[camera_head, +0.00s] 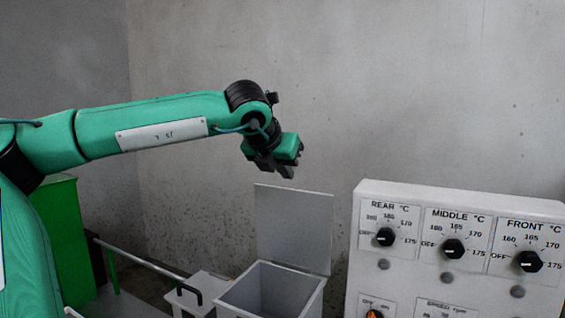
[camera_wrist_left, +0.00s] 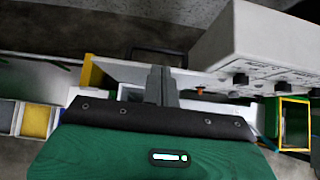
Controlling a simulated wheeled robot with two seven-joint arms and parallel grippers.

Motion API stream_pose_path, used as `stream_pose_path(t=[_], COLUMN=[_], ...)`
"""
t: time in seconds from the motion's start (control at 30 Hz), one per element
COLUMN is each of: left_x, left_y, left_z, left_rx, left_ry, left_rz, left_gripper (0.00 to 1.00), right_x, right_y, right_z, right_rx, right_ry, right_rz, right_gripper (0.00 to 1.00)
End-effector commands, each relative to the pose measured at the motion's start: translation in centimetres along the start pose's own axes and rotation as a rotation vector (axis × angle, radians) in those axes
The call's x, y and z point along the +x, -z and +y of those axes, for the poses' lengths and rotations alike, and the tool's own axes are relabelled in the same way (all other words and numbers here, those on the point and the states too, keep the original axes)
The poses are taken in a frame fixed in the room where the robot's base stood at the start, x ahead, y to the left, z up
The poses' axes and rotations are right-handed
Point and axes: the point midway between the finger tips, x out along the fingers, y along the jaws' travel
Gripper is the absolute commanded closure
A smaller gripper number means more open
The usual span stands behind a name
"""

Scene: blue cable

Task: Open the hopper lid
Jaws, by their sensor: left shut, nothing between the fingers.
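The grey hopper (camera_head: 268,292) stands at the lower middle of the head view, left of the control panel. Its lid (camera_head: 294,228) stands upright at the back edge, so the hopper's mouth is open. My left gripper (camera_head: 288,172) is in the air above the lid, apart from it, with its fingers shut and empty. In the left wrist view the shut fingers (camera_wrist_left: 161,86) point away over the equipment below. I cannot make out the lid clearly in that view. My right gripper is not in view.
A white control panel (camera_head: 456,200) with black knobs stands right of the hopper; it also shows in the left wrist view (camera_wrist_left: 262,45). A metal rail with a black handle (camera_head: 186,289) and a green box (camera_head: 66,240) are at the left. The air before the wall is clear.

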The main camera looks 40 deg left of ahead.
Motion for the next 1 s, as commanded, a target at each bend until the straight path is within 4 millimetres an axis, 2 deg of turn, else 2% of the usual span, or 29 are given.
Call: stream_pose_path(t=[0.03,0.2,0.4,0.87,1.0], left_x=[0.8,3.5,5.4,6.0,6.6], left_y=[-0.1,-0.1,0.0,0.1,0.1], left_z=[0.0,0.0,0.0,0.0,0.0], left_rx=[0.001,0.001,0.0,0.001,0.0], left_ry=[0.0,0.0,0.001,0.001,-0.001], left_rz=[0.007,0.006,0.003,0.001,0.002], left_gripper=[1.0,1.0,1.0,1.0,1.0], right_x=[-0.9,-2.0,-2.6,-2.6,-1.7], right_y=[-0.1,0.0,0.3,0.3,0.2], right_z=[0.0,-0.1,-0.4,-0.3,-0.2], right_rx=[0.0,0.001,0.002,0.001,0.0], right_ry=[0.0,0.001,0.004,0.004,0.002], right_rz=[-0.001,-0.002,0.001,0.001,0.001], right_gripper=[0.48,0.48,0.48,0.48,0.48])
